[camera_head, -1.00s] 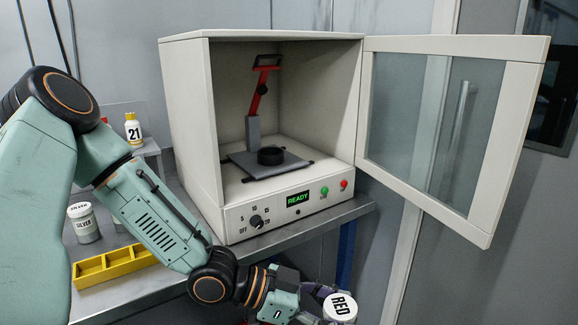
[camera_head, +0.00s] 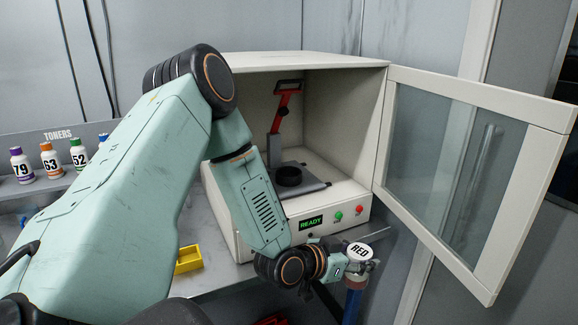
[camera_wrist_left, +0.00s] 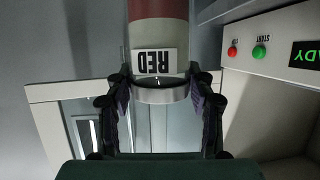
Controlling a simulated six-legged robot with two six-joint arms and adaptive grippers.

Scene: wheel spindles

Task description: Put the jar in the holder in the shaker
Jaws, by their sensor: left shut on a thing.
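In the left wrist view the jar (camera_wrist_left: 158,35) is between the two dark fingers (camera_wrist_left: 160,100), with a RED label and a dark red band. The shaker (camera_head: 345,62) is a white cabinet with its glass door (camera_head: 440,150) wide open to the right. Inside, the black ring holder (camera_head: 289,176) looks empty on a grey plate. A red clamp arm (camera_head: 286,103) stands raised behind it. My right gripper is out of view.
The shaker's front panel has a READY display (camera_head: 311,222), a green button (camera_head: 338,216) and a red button (camera_head: 359,210). A yellow tray (camera_head: 188,260) lies on the bench at left. Toner bottles (camera_head: 51,160) stand on a shelf. My left arm hides part of the shaker.

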